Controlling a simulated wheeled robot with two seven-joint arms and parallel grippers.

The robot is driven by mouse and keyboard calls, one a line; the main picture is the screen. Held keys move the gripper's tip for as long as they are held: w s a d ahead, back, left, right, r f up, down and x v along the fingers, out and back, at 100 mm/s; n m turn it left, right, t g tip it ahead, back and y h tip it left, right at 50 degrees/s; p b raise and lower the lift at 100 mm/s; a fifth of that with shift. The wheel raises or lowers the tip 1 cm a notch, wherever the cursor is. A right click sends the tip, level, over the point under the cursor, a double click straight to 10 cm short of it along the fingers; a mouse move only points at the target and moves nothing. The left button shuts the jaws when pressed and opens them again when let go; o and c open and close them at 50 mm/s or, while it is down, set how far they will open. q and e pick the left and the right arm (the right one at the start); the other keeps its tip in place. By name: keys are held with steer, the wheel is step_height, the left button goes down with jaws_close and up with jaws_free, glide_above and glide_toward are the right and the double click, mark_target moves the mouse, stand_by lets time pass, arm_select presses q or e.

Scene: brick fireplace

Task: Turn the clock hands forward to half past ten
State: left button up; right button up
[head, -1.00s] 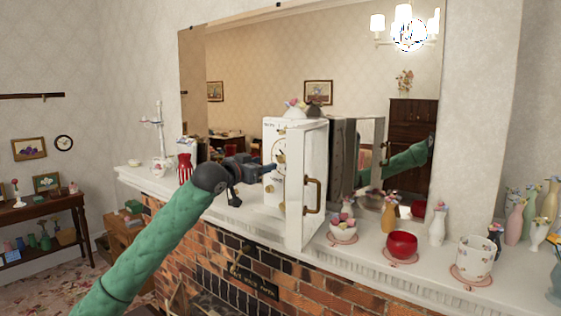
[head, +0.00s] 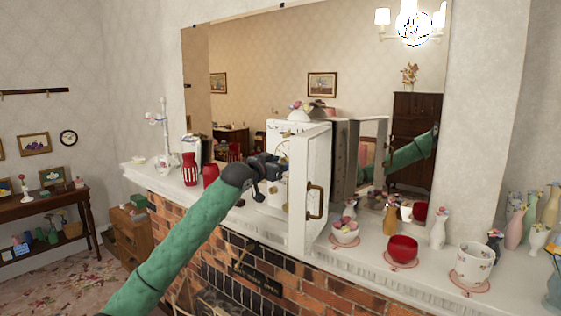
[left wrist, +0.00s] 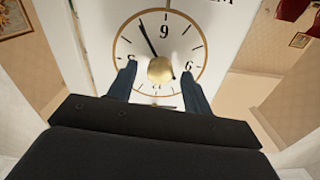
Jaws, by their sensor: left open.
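The white clock (head: 278,208) stands on the mantel with its front door (head: 309,160) swung open. In the left wrist view its face (left wrist: 140,40) appears upside down, with a gold ring. A dark hand (left wrist: 147,37) points to the upper left, near the five. A round brass knob (left wrist: 160,70) sits at the face's middle. My left gripper (head: 280,165) is open at the face; its fingers (left wrist: 158,70) lie either side of the knob in the left wrist view. I cannot tell whether they touch it. My right gripper is out of view.
Left of the clock are red vases (head: 190,172). Right of the door are a flower bowl (head: 345,232), a red bowl (head: 403,249) and a white cup (head: 472,265). A large mirror (head: 350,60) stands behind. The open door bounds the gripper's right side.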

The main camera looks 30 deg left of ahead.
arm_select(q)
steer(key=c, duration=1)
steer(key=shift+o, duration=0.2)
steer(key=shift+m, duration=0.3)
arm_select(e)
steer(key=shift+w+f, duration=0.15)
arm_select(q)
steer(key=m+b, duration=0.1)
steer(key=m, duration=0.1)
steer(key=shift+m, duration=1.5)
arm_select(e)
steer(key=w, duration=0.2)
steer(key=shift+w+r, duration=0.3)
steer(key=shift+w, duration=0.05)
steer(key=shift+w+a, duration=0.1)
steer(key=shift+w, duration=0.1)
